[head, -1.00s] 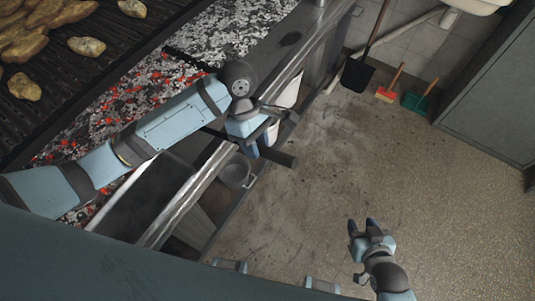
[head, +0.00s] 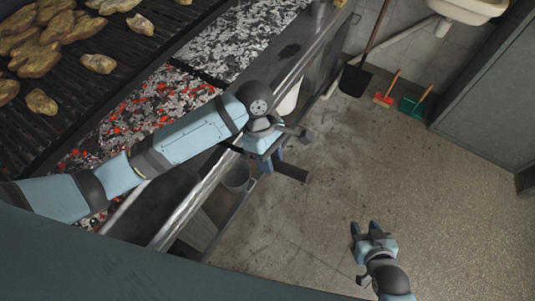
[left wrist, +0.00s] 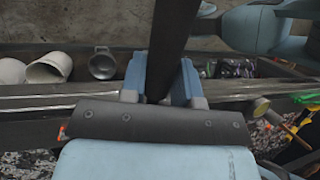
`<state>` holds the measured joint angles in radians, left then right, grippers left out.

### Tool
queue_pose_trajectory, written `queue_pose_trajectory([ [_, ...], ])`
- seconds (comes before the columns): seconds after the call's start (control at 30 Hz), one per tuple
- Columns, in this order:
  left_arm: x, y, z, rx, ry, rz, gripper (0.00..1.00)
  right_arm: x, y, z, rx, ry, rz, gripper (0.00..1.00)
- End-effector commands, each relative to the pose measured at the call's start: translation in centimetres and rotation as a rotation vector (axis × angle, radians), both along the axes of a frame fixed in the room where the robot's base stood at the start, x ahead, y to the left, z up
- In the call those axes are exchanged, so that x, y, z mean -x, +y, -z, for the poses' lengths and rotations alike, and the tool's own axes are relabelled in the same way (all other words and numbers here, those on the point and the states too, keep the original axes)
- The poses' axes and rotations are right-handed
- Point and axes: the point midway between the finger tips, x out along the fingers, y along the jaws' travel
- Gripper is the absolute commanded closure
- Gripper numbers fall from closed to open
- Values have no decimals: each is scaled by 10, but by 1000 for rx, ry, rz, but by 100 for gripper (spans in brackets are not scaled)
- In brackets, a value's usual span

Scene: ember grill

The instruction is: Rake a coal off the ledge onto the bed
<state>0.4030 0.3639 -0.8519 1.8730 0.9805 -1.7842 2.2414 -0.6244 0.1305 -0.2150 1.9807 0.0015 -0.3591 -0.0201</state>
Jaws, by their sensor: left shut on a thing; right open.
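My left gripper (head: 271,163) is over the front edge of the grill and is shut on a dark, flat bar (head: 293,173), probably a rake handle. The bar runs upward between the fingers in the left wrist view (left wrist: 168,45). The rake's head is hidden. The coal bed (head: 125,118) glows red among grey ash. The metal ledge (head: 300,62) runs along its front and has a dark patch (head: 289,51); I cannot tell whether this is a coal. An orange glowing bit (left wrist: 62,131) shows beside my wrist. My right gripper (head: 365,228) is open and empty above the floor.
Food lies on the grate (head: 70,75) at the upper left. A dark strip (head: 196,75) crosses the bed. A shovel (head: 355,80) and brushes stand by the wall. The floor is open.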

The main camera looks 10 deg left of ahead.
Motion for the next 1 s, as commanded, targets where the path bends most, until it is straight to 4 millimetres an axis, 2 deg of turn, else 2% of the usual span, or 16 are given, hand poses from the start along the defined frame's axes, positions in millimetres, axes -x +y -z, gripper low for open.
queue_pose_trajectory([
  [0.27, 1, -3, -4, 1, 0, 1, 100, 0, 0, -6, -1, 0, 1, 57],
  [0.43, 9, -24, -14, 2, 2, 2, 100, 0, 0, -35, -2, -1, 1, 57],
  [0.5, 12, -34, -8, 3, 0, 2, 100, -1, 1, -30, -4, -7, 1, 57],
  [1.0, 37, -102, -22, 4, 0, 2, 100, 0, 0, -26, -2, -1, 1, 57],
])
